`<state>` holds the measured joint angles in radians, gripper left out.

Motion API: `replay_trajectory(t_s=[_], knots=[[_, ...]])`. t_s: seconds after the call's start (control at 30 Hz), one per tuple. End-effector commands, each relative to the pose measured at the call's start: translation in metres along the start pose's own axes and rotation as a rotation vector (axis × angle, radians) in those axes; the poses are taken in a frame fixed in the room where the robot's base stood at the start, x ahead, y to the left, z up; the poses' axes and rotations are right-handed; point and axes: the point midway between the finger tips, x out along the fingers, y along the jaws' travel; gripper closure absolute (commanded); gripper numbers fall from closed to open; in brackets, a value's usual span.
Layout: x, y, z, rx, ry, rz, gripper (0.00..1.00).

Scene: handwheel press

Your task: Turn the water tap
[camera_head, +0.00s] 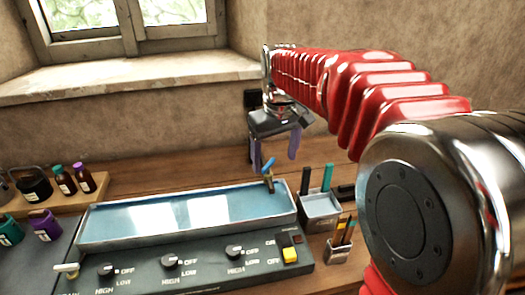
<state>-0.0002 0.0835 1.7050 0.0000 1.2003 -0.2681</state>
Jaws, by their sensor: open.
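The water tap (268,179) is a small brass-coloured fitting with a blue handle (269,165). It stands at the back right corner of a shallow metal tray of water (115,237). My gripper (274,165) has two purple fingers that point down and are spread apart. It is open and appears empty. In the picture its fingers lie to either side of the tap's blue handle, just above it. I cannot tell the depth between the fingers and the handle, or whether they touch.
A pen holder (320,210) and a smaller cup (338,252) stand to the right. Bottles (64,181) stand at left. A wall and window sill (120,82) are behind.

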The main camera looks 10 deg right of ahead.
Motion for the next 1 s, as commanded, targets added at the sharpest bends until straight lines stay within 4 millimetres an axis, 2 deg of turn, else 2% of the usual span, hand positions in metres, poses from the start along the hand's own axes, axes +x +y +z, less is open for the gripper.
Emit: replay_trajectory(t_s=[0.3,0.53,0.67,0.83,1.0], knots=[[-0.004,0.014,-0.052,-0.153,-0.057,-0.02,0.27],[-0.017,0.022,-0.08,-0.288,-0.084,-0.037,0.27],[-0.033,0.024,-0.089,-0.362,-0.09,-0.044,0.27],[-0.064,0.024,-0.089,-0.472,-0.093,-0.051,0.27],[-0.067,0.021,-0.078,-0.555,-0.13,-0.079,0.27]])
